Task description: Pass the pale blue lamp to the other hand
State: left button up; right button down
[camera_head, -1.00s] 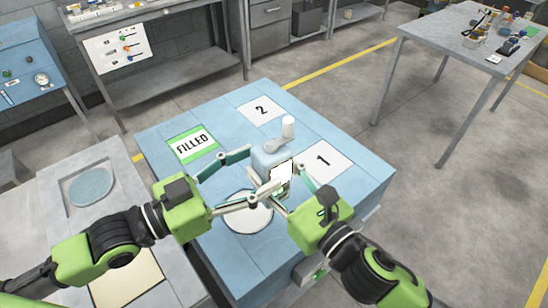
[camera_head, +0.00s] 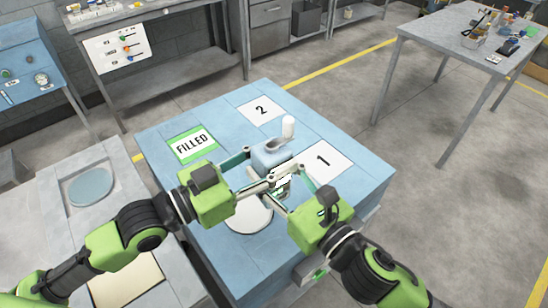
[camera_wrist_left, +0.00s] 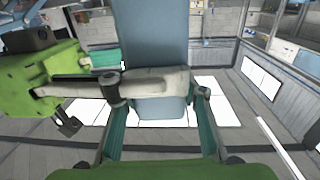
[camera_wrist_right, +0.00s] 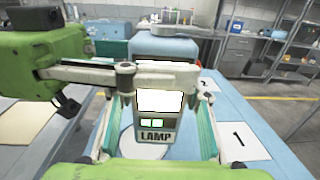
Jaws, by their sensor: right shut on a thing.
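The fingers of both grippers overlap, so contact is partly hidden.
The blue bench (camera_head: 222,235) bears a green FILLED mark (camera_head: 191,146), pads marked 2 (camera_head: 262,110) and 1 (camera_head: 325,162), and a white disc (camera_head: 248,213). A grey stand (camera_head: 50,185) is at left. A cluttered table (camera_head: 440,45) stands at back right.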

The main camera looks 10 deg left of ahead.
jog(key=c, duration=1.1)
grip_release()
jog(key=shift+r, duration=0.1)
jog(key=shift+o, duration=0.2)
